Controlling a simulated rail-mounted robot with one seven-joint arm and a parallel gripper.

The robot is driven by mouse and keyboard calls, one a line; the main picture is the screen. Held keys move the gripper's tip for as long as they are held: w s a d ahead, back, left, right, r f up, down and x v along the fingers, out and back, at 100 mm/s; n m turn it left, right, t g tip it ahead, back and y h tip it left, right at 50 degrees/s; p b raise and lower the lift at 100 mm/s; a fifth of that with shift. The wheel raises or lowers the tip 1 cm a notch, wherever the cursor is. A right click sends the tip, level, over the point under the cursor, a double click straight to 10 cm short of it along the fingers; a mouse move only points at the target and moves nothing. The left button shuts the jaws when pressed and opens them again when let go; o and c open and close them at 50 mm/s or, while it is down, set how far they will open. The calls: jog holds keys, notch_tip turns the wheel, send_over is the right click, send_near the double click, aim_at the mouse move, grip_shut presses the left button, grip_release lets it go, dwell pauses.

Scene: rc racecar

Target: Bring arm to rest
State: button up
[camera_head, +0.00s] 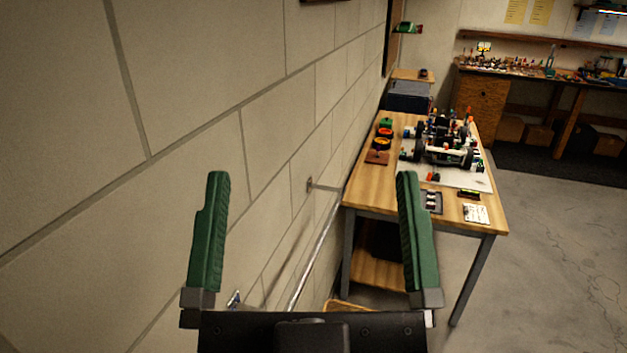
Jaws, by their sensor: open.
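My gripper (308,235) is in the lower middle of the head view. Its two green ribbed fingers stand wide apart with nothing between them. It is open and empty. It points along the pale block wall (200,100) on the left. The rest of my arm is out of sight.
A wooden workbench (365,198) stands ahead on the right. It bears a partly built racecar (445,143), round coloured parts (383,142) and small items. A long cluttered bench (485,98) stands at the back. The grey floor (560,250) at right is clear.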

notch_tip(320, 180, up, 17)
jog(key=p, duration=1.5)
jog(key=shift+f, duration=0.2)
jog(key=shift+a, duration=0.1)
